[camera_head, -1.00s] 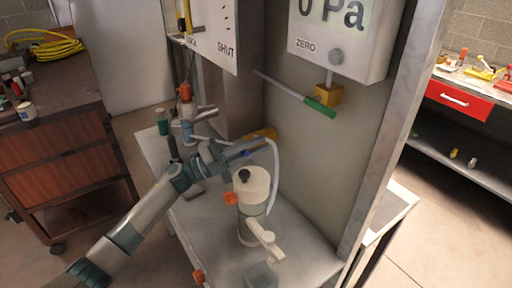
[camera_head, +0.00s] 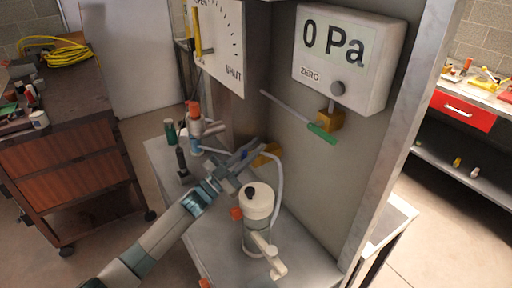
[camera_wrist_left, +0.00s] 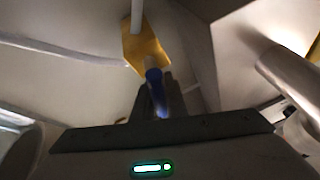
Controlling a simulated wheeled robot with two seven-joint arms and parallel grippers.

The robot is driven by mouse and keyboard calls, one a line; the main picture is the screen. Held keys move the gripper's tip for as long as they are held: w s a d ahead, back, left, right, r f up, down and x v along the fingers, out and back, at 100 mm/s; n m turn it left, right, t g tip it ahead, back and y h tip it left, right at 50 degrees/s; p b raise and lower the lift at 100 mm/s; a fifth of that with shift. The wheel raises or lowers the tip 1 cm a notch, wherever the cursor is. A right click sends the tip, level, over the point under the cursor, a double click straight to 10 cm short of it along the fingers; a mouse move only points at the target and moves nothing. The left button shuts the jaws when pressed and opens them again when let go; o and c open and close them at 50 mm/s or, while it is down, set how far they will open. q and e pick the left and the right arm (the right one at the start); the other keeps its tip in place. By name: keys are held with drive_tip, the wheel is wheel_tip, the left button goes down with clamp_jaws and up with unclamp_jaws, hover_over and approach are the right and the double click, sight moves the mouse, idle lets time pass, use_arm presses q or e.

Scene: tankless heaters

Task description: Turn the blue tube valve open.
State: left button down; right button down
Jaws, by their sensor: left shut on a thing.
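The blue valve handle (camera_wrist_left: 154,83) shows in the left wrist view, in front of a yellow valve body (camera_wrist_left: 146,50) on a pale pipe. My left gripper (camera_wrist_left: 158,108) is shut on the blue handle, with its fingers on either side of it. In the head view my left gripper (camera_head: 238,158) reaches to the yellow valve body (camera_head: 266,154) low on the panel, behind the white pump. The blue handle is mostly hidden there by the fingers. My right gripper is not in view.
A white pump canister (camera_head: 258,202) with a curved hose stands close to my left gripper. A green-handled valve (camera_head: 322,133) and a 0 Pa gauge (camera_head: 340,55) are on the panel above. An OPEN/SHUT dial board (camera_head: 222,45) hangs at upper left.

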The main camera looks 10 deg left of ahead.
use_arm(q)
drive_tip(key=shift+w+a+n+t+y+p, duration=0.2)
drive_tip(key=shift+n+y, duration=0.25)
drive_tip(key=shift+n, duration=0.35)
drive_tip(key=shift+w+a+n+t+y+p, duration=0.15)
drive_tip(key=shift+n+t+y+p, duration=0.2)
drive_tip(key=shift+n, duration=0.45)
drive_tip(key=shift+w+a+n+t+y+p, duration=0.1)
drive_tip(key=shift+a+n+t+y+p, duration=0.1)
drive_tip(key=shift+n+y, duration=0.45)
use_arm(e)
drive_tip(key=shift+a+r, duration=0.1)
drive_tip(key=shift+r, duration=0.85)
use_arm(q)
drive_tip(key=c, duration=1.8)
unclamp_jaws()
drive_tip(key=shift+o, duration=0.2)
